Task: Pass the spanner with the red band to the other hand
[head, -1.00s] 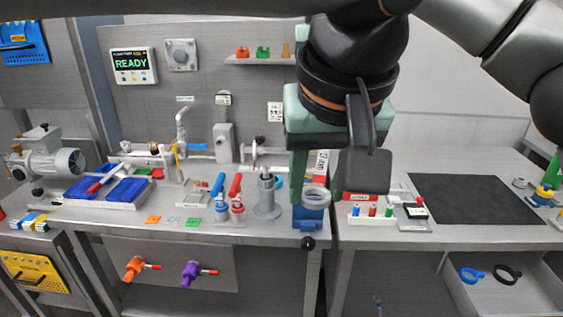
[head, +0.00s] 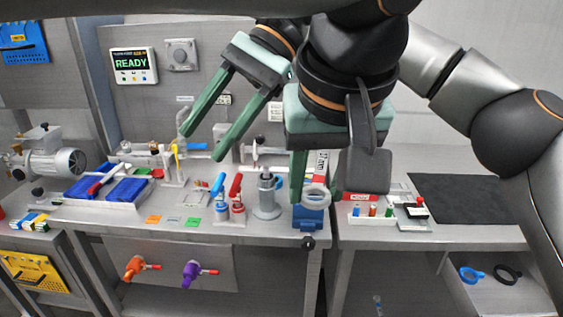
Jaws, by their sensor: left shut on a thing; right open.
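The spanner with the red band (head: 318,181) hangs upright in the middle of the head view. Its grey ring end (head: 316,198) points down and a white label shows above the red band. My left gripper (head: 308,178) is shut on it; its body hides the spanner's upper part. My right gripper (head: 204,142) is open and empty, left of the spanner and apart from it, its two green fingers slanting down to the left.
A blue block (head: 308,218) stands below the ring end on the bench. A dark mat (head: 460,197) lies on the right bench, partly behind my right arm.

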